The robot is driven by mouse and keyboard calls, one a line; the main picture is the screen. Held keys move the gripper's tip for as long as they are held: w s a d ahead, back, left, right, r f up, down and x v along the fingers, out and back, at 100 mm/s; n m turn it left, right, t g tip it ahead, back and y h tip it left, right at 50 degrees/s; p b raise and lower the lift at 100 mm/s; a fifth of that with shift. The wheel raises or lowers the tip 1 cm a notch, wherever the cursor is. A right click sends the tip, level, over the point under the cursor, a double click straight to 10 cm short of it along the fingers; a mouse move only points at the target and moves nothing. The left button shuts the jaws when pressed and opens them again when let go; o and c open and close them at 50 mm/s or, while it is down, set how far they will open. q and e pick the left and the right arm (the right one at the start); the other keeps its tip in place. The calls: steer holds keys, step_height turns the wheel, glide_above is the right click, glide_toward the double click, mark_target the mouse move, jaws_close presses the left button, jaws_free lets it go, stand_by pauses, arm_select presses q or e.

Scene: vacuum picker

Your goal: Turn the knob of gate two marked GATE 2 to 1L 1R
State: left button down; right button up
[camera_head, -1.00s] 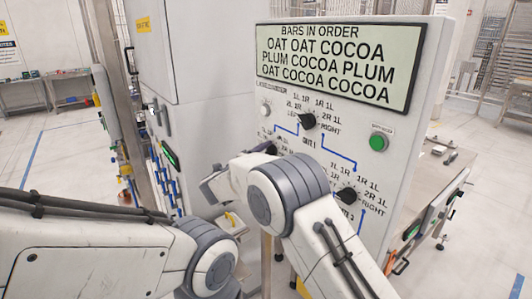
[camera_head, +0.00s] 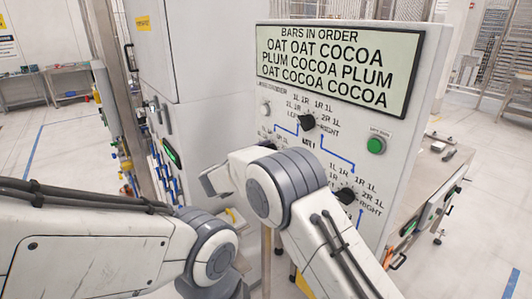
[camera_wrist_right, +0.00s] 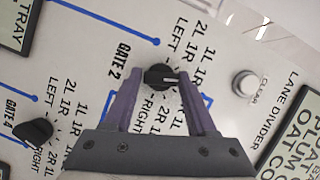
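The GATE 2 knob (camera_wrist_right: 155,77) is a round black knob with a white mark pointing right in the right wrist view. Tilted position labels surround it, LEFT above and RIGHT below. The two purple fingers of my right gripper (camera_wrist_right: 161,82) stand apart on either side of the knob, close to it; firm contact cannot be made out. In the head view, my right arm hides this knob. My left arm shows at the lower left, but its gripper is not in view.
The GATE 1 knob (camera_head: 307,122), another gate knob (camera_head: 346,196) and a green button (camera_head: 376,145) are on the panel. The wrist view shows the GATE 4 knob (camera_wrist_right: 33,129) and CLEAR button (camera_wrist_right: 244,84). The order display (camera_head: 338,65) is above.

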steer(key=shift+o, duration=1.2)
steer(key=b+v, duration=0.4)
steer(key=v, duration=0.6)
steer(key=shift+s+a, duration=0.15)
steer(key=shift+s, duration=0.05)
